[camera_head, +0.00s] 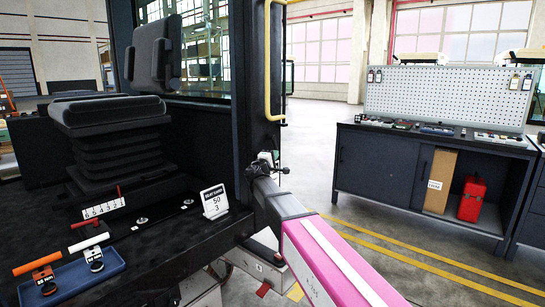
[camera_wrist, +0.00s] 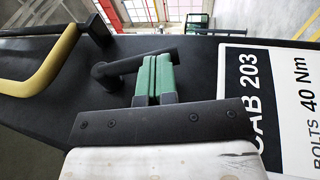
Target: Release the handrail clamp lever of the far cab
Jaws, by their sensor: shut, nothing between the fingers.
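My gripper (camera_wrist: 153,78) shows in the wrist view with its two green fingertips shut together and empty. A black lever (camera_wrist: 122,67) with a round pivot end lies right at the fingertips, and its bar runs past their far ends. I cannot tell whether they touch. The yellow handrail (camera_wrist: 42,70) is to the left of the lever in the wrist view. In the head view the yellow handrail (camera_head: 267,70) runs down the dark cab post (camera_head: 250,90), with my gripper (camera_head: 266,157) just below its lower end. My forearm hides part of the post's base.
A white plate (camera_wrist: 270,95) reading CAB 203, BOLTS 40 Nm is right of my fingers. The cab holds a black seat (camera_head: 110,115), a 50/3 card (camera_head: 215,202) and a blue tray (camera_head: 72,283) with tools. A dark workbench (camera_head: 385,165) stands right; the floor between is clear.

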